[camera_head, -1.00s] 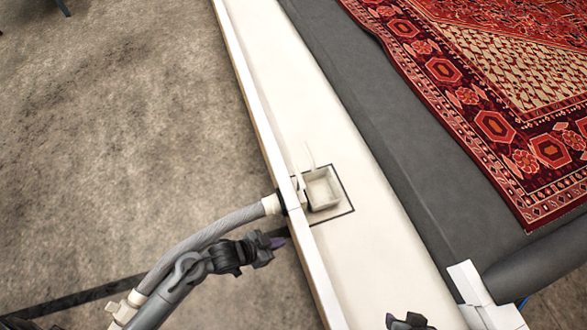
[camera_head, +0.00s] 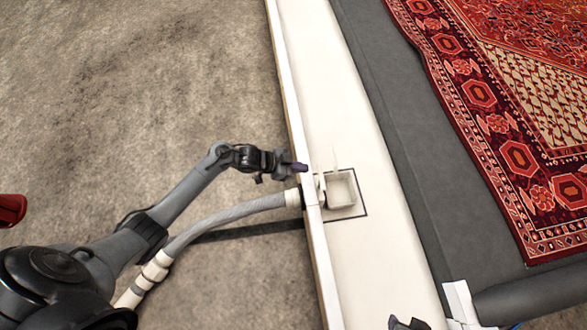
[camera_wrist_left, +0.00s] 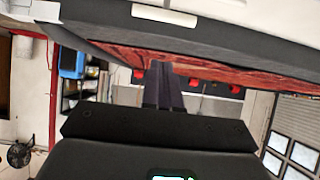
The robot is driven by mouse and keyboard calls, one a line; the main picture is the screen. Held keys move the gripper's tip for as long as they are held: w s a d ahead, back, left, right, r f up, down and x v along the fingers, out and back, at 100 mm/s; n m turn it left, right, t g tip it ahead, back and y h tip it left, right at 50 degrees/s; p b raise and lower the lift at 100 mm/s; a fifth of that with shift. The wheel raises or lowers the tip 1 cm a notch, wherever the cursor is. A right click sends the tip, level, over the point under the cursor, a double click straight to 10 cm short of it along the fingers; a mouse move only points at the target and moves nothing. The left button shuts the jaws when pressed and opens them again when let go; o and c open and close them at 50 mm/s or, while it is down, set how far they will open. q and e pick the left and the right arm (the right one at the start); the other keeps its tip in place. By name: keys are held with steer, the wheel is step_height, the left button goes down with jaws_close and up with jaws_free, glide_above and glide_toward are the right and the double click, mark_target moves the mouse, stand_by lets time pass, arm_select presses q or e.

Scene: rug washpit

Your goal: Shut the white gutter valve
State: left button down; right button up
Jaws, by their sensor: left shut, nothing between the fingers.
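The white gutter (camera_head: 370,255) runs lengthwise between the concrete floor (camera_head: 130,90) and a dark grey platform (camera_head: 400,130). A patterned red rug (camera_head: 510,90) lies on the platform. A dark roll (camera_head: 535,295) is at lower right. A red object (camera_head: 10,210) sits at the left edge.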

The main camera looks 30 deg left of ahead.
mark_target(321, 180)
arm_select(q)
steer(key=w+d+f+b, duration=0.3)
steer(key=d+f+b, duration=0.1)
steer(key=f, duration=0.3)
steer(key=shift+w+b, duration=0.3)
steer(key=shift+b, duration=0.5)
